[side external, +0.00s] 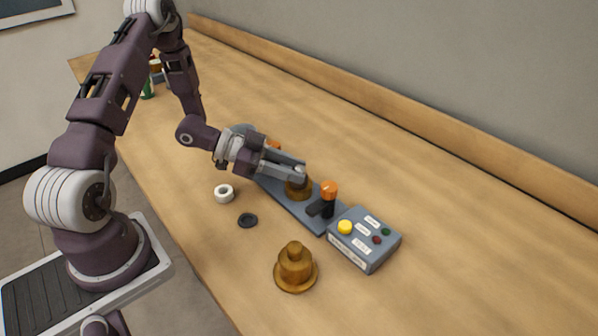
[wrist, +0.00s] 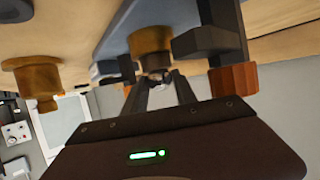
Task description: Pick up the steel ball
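A small shiny, rounded grey thing (wrist: 157,77), which looks like the steel ball, shows between my fingertips in the wrist view. It lies in front of a brass-coloured round part (wrist: 150,42). My gripper (side external: 302,173) is low over the grey-blue plate, at the brass part (side external: 298,189) on it. The fingers are a little apart, also in the wrist view (wrist: 160,82). I cannot tell whether they touch the ball. The ball cannot be made out in the side view.
A black clamp with an orange knob (side external: 329,189) stands close right of my gripper. Beyond it is a grey control box (side external: 364,240). A loose stepped brass part (side external: 295,267), a white ring (side external: 224,193) and a black ring (side external: 247,220) lie on the wooden table (side external: 430,200).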

